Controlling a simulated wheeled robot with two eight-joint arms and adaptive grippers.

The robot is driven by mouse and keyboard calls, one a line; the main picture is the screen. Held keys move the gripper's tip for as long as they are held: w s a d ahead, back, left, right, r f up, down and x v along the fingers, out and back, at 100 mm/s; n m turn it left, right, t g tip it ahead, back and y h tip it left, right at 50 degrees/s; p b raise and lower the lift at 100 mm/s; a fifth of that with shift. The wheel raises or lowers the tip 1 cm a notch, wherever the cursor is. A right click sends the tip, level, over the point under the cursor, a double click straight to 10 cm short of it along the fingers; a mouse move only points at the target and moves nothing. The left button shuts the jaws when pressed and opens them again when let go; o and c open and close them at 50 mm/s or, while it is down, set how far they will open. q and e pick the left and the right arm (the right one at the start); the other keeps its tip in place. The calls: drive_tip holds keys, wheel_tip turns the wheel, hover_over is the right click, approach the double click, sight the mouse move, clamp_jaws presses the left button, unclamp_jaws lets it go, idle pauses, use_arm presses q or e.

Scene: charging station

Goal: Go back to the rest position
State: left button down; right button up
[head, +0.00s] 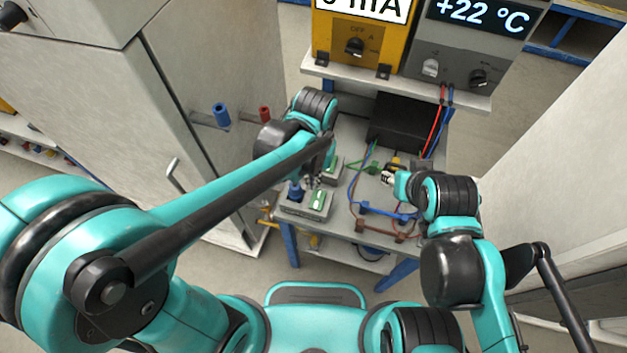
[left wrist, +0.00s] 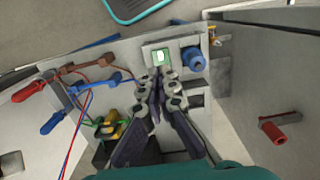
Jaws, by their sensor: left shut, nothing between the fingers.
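My left gripper (head: 312,181) is over the left part of the small workbench, just by a pale box (head: 303,208). In the left wrist view the same gripper (left wrist: 160,76) is shut, with nothing between its fingers. Its tips point at the box, which carries a green-framed part (left wrist: 161,57) and a blue knob (left wrist: 194,59). I cannot tell whether the tips touch it. My right gripper (head: 387,178) is over the right part of the bench near several cables. It is small and partly hidden by its wrist, so its fingers do not show clearly.
A grey cabinet (head: 95,100) stands close on the left. Instruments on a shelf (head: 455,95) and a black box (head: 403,122) are at the back. Blue (head: 385,212) and brown clip leads lie on the bench. A pale panel (head: 560,150) bounds the right side.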

idle(0.5)
use_arm(q)
drive_tip(key=s+a+n+t+b, duration=0.2)
drive_tip(key=a+t+b, duration=0.5)
drive_tip(key=a, duration=0.9)
drive_tip(key=shift+s+a+n+t+b, duration=0.15)
drive_tip(key=shift+s+n+t+b, duration=0.15)
drive_tip(key=shift+s+n+b, duration=0.15)
